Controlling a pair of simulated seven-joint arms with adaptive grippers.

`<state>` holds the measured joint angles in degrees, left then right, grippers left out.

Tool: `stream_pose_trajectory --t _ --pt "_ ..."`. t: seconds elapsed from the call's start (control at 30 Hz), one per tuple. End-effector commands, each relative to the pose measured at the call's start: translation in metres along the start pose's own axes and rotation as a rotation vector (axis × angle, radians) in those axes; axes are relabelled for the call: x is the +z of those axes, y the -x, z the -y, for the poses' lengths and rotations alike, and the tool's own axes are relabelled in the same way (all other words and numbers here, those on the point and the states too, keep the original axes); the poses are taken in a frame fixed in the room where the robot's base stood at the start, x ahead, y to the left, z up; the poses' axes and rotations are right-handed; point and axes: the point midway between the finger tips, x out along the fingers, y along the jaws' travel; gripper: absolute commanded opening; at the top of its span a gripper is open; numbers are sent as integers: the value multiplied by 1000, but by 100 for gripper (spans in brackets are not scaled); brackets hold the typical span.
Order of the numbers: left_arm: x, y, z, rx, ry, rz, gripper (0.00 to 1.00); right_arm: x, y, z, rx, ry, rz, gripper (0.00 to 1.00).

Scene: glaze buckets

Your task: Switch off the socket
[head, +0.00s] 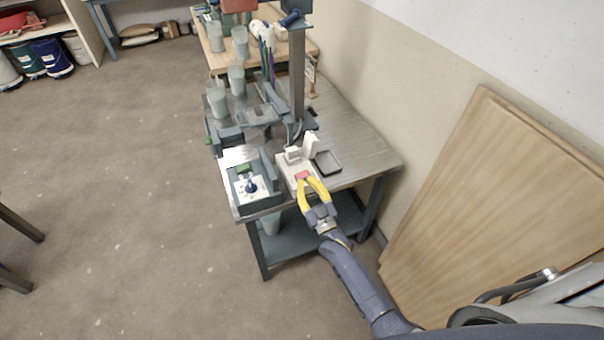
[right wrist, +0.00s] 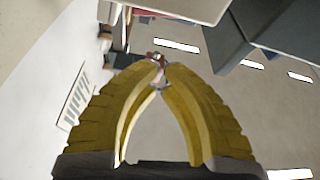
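A white socket block (head: 285,171) lies near the front edge of the metal-topped table in the head view. It carries a red switch (head: 302,175) on its top, and white upright parts stand at its back. My right gripper (head: 305,182) has yellow fingers and is right at the red switch. In the right wrist view the fingertips (right wrist: 162,70) come together, with nothing clearly held. I cannot tell whether they touch the switch, as the fingers partly cover it. My left gripper is not in view.
A dark shallow tray (head: 328,162) lies right of the socket. A grey holder with a white panel and blue knob (head: 252,186) stands to its left. A tall grey post (head: 297,80) rises behind. Wooden boards (head: 480,200) lean on the wall at right.

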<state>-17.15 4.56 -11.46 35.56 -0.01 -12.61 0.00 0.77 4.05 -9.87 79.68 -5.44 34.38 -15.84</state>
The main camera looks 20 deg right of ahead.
Motion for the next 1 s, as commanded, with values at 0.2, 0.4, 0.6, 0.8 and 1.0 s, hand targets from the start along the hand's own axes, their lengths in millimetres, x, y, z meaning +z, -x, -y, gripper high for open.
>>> stream_pose_trajectory --t 0.2,0.4,0.6,0.8,1.0 --pt "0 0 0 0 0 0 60 0 33 0 0 0 1 0" --pt "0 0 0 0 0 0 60 0 47 0 0 0 -1 0" --pt "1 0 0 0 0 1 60 -1 51 0 0 0 -2 0" --pt "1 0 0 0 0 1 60 -1 51 0 0 0 -2 0" --pt "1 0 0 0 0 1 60 -1 51 0 0 -2 -2 0"
